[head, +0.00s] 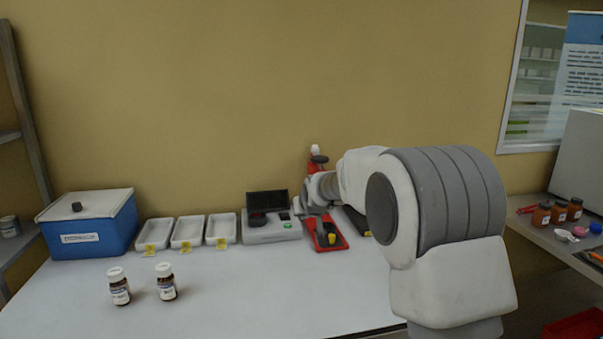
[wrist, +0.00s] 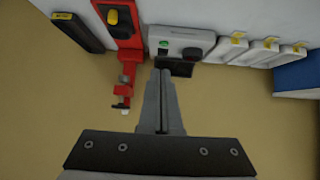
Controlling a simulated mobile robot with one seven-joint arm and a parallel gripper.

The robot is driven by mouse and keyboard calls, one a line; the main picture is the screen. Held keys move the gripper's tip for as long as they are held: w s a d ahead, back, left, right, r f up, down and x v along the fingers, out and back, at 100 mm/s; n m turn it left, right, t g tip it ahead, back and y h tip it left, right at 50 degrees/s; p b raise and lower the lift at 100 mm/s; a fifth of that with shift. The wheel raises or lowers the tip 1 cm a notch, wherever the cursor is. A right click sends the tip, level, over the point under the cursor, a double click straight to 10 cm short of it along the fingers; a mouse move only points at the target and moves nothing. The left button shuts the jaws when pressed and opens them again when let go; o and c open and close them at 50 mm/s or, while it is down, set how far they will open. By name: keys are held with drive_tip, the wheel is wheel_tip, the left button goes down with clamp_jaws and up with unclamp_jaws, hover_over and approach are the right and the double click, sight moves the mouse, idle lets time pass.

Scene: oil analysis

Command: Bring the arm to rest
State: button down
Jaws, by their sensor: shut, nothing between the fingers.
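My gripper (wrist: 162,130) shows in the wrist view with its two fingers together and nothing between them. It is over the back part of the table, near the white instrument with the dark screen (wrist: 176,66). In the head view my arm reaches out from the right toward the back of the table, and its wrist is near the red stand (head: 325,233). The fingers are hard to make out there. The white instrument (head: 270,231) stands just left of the wrist.
Two brown bottles (head: 119,287) (head: 166,282) stand at the table's front left. A blue box (head: 90,224) and several white trays (head: 188,232) line the back. A side bench (head: 567,234) at the right holds orange-brown jars (head: 558,211). The table's (head: 235,300) front middle is clear.

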drive_tip(key=s+d+r+g+p, duration=0.1)
drive_tip(key=s+d+r, duration=0.2)
drive_tip(key=s, duration=0.4)
drive_tip(key=s+d+r+m+h, duration=0.1)
drive_tip(key=s+d+r, duration=0.25)
drive_tip(key=s, duration=0.35)
drive_tip(key=s+d+r+g+p, duration=0.1)
drive_tip(key=s+d+r, duration=0.1)
drive_tip(key=s+r, duration=0.35)
drive_tip(key=s+d+f+g+p, duration=0.1)
drive_tip(key=s+d+f, duration=0.1)
drive_tip(key=s, duration=1.1)
drive_tip(key=s+d+f+m+g+p, duration=0.1)
drive_tip(key=s+d+f, duration=0.1)
drive_tip(key=s, duration=1)
drive_tip(key=shift+s+d+f+h, duration=0.35)
drive_tip(key=shift+h, duration=0.05)
